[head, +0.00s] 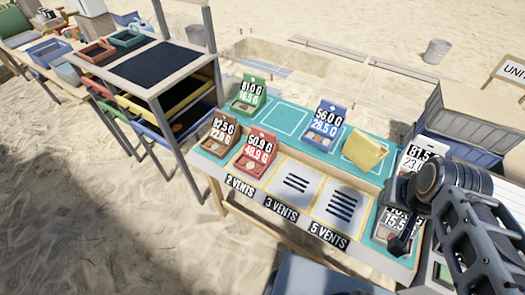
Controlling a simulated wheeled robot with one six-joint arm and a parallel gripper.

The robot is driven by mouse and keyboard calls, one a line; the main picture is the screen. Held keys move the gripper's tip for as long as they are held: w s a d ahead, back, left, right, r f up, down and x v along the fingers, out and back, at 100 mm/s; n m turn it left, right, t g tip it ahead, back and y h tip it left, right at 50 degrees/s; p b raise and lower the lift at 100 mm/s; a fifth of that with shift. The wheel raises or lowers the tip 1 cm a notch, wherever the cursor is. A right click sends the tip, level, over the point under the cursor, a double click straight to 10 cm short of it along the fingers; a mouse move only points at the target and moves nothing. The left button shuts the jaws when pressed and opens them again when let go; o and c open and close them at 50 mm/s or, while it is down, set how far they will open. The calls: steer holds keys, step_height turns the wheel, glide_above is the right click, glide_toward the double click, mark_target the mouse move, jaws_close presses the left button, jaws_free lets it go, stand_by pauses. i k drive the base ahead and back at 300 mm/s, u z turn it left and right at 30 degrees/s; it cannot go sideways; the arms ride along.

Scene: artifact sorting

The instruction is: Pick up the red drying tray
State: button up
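A shallow reddish-brown tray (97,52) lies at the back left on top of the rack, left of a teal tray (127,40). I cannot tell whether it is the red drying tray. A red holder (252,160) with number cards stands on the teal-topped table, in the front row. My arm comes in from the right edge, over the table's right end. The dark end of my gripper (400,238) is beside number cards there, far from the rack. Its fingers are not clear, and I cannot see whether it holds anything.
The rack (172,62) holds a yellow tray (188,97) and a blue tray (185,124). The table (215,172) carries green, brown and blue holders, a yellow object (364,152) and vent-marked cards. Open sand lies at the front left.

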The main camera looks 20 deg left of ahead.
mark_target(259, 152)
steer(key=k, duration=0.35)
steer(key=u, duration=1)
steer(key=i, duration=0.4)
steer(key=u, duration=2.35)
steer(key=i, duration=1.35)
steer(key=z, duration=3.1)
